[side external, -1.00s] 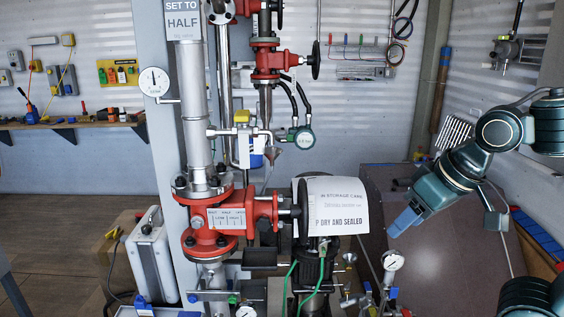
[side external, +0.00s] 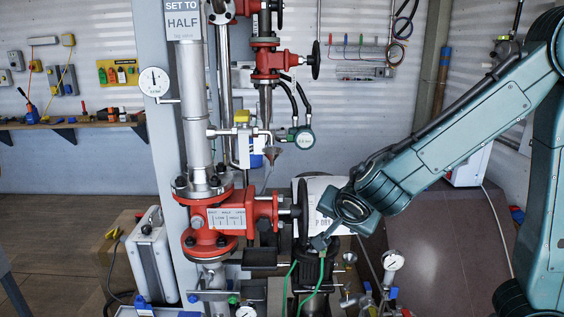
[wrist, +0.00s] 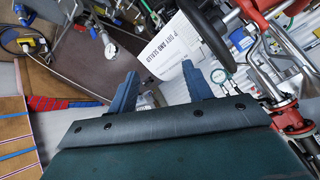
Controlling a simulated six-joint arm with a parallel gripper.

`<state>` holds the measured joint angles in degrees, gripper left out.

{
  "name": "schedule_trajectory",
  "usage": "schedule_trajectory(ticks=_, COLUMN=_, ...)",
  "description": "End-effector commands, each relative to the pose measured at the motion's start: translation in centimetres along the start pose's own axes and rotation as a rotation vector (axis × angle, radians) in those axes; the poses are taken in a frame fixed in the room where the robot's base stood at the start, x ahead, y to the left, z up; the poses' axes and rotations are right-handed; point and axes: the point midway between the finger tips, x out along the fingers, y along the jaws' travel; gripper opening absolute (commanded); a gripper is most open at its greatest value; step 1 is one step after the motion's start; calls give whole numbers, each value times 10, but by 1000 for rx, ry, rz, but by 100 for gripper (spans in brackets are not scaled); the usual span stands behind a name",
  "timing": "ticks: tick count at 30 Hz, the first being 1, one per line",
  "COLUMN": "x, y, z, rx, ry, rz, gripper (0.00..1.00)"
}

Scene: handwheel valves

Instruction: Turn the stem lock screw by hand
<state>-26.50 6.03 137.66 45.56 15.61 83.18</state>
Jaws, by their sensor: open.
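The red valve (side external: 200,240) stands at the foot of the grey pipe in the side view, with a small scale plate (side external: 226,218) on its body. Its stem runs right to a dark handwheel (side external: 301,208), seen edge-on; the wheel also shows at the top of the wrist view (wrist: 206,22). I cannot single out the stem lock screw in either view.
A printed paper sheet (side external: 316,190) hangs right behind the wheel, partly covered by my arm. Green hoses (side external: 291,285) and a gauge (side external: 393,260) are below and right. A silver case (side external: 153,255) stands left. A "HALF" sign (side external: 184,20) is on the pipe.

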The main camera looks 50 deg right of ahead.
Motion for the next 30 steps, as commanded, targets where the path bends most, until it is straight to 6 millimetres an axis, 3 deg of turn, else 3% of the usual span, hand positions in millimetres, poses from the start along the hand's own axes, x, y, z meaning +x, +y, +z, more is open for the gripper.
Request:
schedule_trajectory(ticks=13, x=20, y=-47, z=40, rx=249, ry=229, rz=-227, gripper=50)
schedule_trajectory(ticks=30, x=8, y=-91, z=114, rx=405, ry=236, rz=-636, gripper=50)
